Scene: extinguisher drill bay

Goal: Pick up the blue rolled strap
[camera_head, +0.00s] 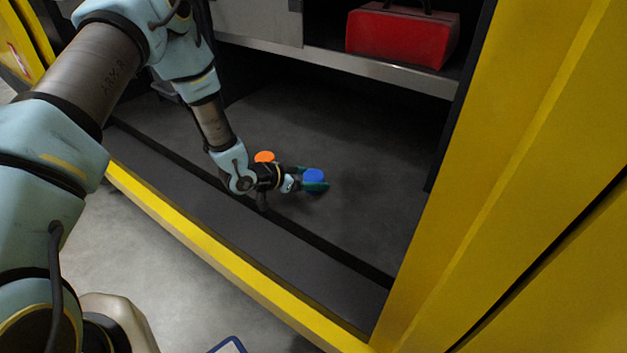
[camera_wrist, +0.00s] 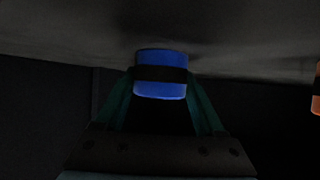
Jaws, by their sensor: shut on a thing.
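The blue rolled strap (camera_head: 314,175) is a small blue roll low inside the yellow bay. In the wrist view the strap (camera_wrist: 160,58) shows a dark band around its middle. My gripper (camera_head: 314,184) reaches in from the left, with its green fingers on either side of the strap. In the wrist view the gripper (camera_wrist: 160,88) is shut on the strap, one finger at each side. Whether the strap touches the bay floor is hard to tell.
An orange roll (camera_head: 264,156) is behind my wrist, left of the strap; its edge shows at the right of the wrist view (camera_wrist: 317,95). A red case (camera_head: 402,38) sits on the shelf (camera_head: 340,62) above. A yellow sill (camera_head: 215,245) and right-hand yellow panel (camera_head: 500,180) border the opening. Dark floor around the strap is clear.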

